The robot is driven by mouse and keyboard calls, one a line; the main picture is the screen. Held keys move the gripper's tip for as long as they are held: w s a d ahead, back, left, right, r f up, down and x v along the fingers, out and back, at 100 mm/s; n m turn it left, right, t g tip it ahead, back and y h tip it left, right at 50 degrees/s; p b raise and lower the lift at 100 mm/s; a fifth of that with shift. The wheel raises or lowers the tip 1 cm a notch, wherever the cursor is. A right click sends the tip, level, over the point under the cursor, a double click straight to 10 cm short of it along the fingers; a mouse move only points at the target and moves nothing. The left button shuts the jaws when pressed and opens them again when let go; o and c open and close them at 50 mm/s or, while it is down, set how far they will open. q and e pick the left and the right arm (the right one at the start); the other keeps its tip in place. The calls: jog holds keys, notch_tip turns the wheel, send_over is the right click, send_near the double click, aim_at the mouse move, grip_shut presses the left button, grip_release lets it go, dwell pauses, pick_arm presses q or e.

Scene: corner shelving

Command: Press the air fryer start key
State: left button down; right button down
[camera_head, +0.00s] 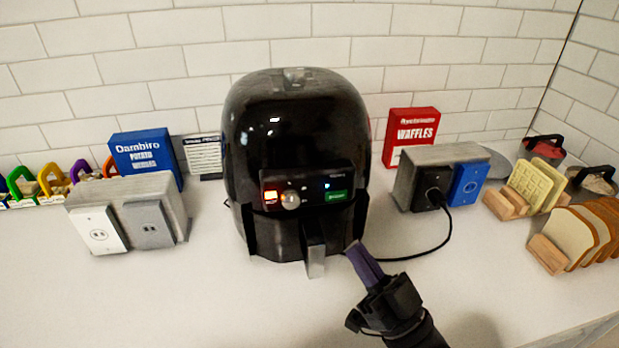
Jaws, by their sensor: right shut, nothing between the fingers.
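The black air fryer (293,125) stands upright on the white counter near the wall, in the middle of the head view. Its front panel has a lit red-orange key (270,195) at the left and a green key (337,196) at the right; the lettering is too small to read. A round knob (290,200) sits between them. The basket handle (315,255) points toward me. My right gripper (357,254) is shut and empty, its tips up and left, below and a little right of the green key and apart from it. My left gripper is not in view.
Outlet boxes stand left (150,185) and right (425,165) of the fryer. A black cord (415,255) runs behind my right gripper to the right box. Toast slices (575,235) in racks are at the right. The counter in front is clear.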

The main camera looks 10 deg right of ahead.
jog(key=b, duration=0.4)
send_near(328, 188)
jog(key=shift+s+r+x, duration=0.2)
jog(key=shift+s+x, duration=0.1)
jog(key=shift+x, duration=2.15)
jog(key=shift+a, duration=0.2)
jog(key=shift+w+b, duration=0.3)
jog(key=shift+w, duration=0.15)
jog(key=shift+w, duration=0.3)
dwell(0.5)
jog(key=shift+s+p, duration=0.4)
jog(key=shift+s, duration=0.3)
